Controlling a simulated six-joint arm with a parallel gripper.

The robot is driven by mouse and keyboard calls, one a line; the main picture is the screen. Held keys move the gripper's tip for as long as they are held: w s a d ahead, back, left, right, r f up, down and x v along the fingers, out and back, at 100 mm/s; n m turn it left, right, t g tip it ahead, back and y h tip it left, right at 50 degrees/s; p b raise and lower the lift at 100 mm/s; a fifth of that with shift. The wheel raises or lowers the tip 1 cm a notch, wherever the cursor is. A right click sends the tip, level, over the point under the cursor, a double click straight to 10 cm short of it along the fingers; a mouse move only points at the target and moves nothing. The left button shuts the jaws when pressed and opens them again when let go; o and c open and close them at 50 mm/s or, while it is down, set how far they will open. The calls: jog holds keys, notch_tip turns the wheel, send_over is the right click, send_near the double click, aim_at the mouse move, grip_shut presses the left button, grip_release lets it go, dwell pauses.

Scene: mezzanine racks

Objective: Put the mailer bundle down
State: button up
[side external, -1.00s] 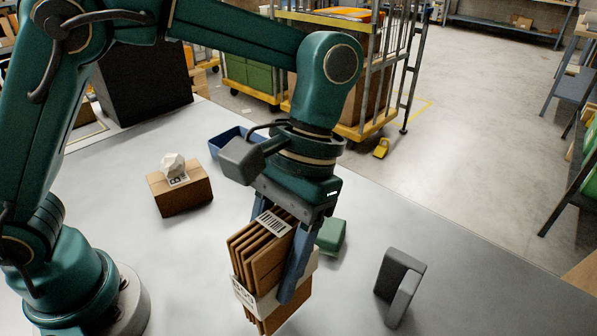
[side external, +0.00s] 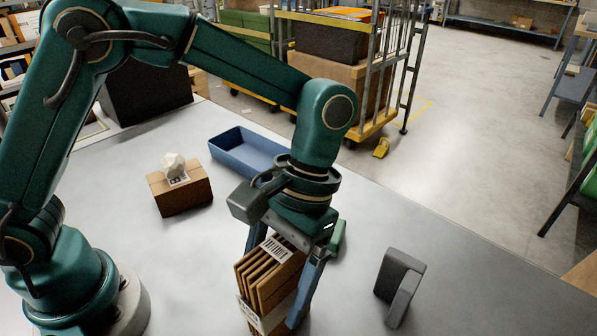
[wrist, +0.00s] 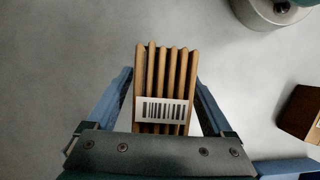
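The mailer bundle (side external: 268,280) is a stack of several brown cardboard mailers with a white band and a barcode label. It stands upright at the front of the grey table, its lower end cut off by the side view's bottom edge. In the wrist view the bundle (wrist: 166,75) shows from above, its label facing me. My gripper (side external: 275,287) points down over it with one blue finger on each side. In the wrist view my gripper's fingers (wrist: 164,88) are spread, with narrow gaps beside the bundle. The bundle's underside is hidden.
A blue tray (side external: 232,155) lies behind my gripper. A brown box (side external: 181,196) with a crumpled white item on top is at the left. A green object (side external: 338,240) is partly hidden behind my gripper. A dark grey angled stand (side external: 399,285) is at the right, with clear table between.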

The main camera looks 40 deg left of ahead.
aim_at(286, 242)
jog(key=v, duration=0.6)
jog(key=shift+w+r, duration=0.2)
jog(key=shift+r, duration=0.15)
jog(key=shift+w+r, duration=0.15)
jog(key=shift+r, duration=0.3)
